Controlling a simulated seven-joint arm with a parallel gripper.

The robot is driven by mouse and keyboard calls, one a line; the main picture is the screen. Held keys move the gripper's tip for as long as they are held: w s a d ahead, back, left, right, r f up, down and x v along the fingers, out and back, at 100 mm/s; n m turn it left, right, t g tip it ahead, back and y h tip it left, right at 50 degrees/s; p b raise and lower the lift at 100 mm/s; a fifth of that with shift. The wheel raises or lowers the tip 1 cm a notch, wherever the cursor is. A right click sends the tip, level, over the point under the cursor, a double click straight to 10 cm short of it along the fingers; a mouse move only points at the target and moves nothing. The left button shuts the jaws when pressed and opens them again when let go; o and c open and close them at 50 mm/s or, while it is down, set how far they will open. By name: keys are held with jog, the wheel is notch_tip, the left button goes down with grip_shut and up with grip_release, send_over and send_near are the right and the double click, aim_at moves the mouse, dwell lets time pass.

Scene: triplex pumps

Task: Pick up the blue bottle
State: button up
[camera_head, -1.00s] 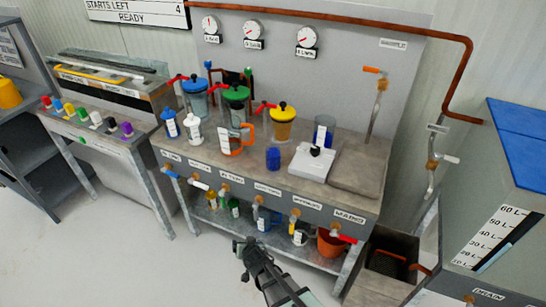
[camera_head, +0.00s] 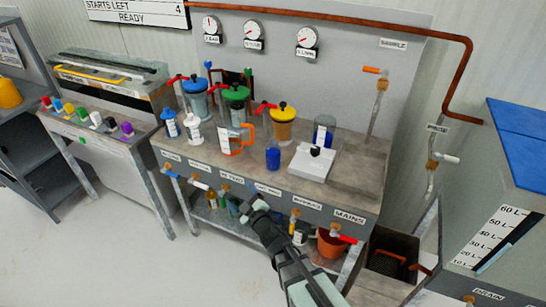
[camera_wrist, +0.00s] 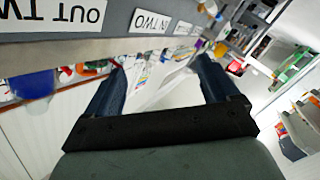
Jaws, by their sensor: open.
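A blue bottle with a pale label (camera_head: 170,124) stands upright at the left of the bench top, beside a white bottle (camera_head: 193,128). A small plain blue container (camera_head: 273,158) stands near the bench's front middle. I cannot tell which of these the task means. My gripper (camera_head: 250,205) is in front of the bench's labelled front panel, below and apart from both. In the wrist view my gripper (camera_wrist: 160,78) has its two dark fingers spread, with nothing between them. A blue object (camera_wrist: 32,86) shows at that view's left; I cannot tell which it is.
The bench (camera_head: 345,190) has valves along its front and a lower shelf with small bottles and an orange-brown pot (camera_head: 330,242). Blue, green and yellow lidded jars stand behind. A white device (camera_head: 312,162) stands right of the blue container. Floor in front is clear.

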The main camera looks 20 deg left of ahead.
aim_at(275, 160)
jog(key=w+d+r+m+t+h, duration=0.1)
jog(key=w+d+r+m, duration=0.1)
jog(key=w+d+m, duration=0.1)
jog(key=w+d+r+m+t+h, duration=0.1)
jog(key=w+d+r+m, duration=0.1)
jog(key=d+r+m, duration=0.1)
jog(key=w+d+r+m+t+h, duration=0.1)
jog(key=w+d+r+m+t, duration=0.1)
jog(key=w+d+r+m, duration=0.1)
jog(key=shift+w+d+m, duration=0.25)
jog(key=shift+w+m, duration=0.05)
jog(key=shift+m, duration=0.1)
jog(key=shift+w+d+r+m, duration=0.15)
jog(key=shift+w+m, duration=0.15)
jog(key=shift+x, duration=3.65)
jog(key=shift+d, duration=0.1)
jog(key=c, duration=1.2)
jog(key=shift+r, duration=0.25)
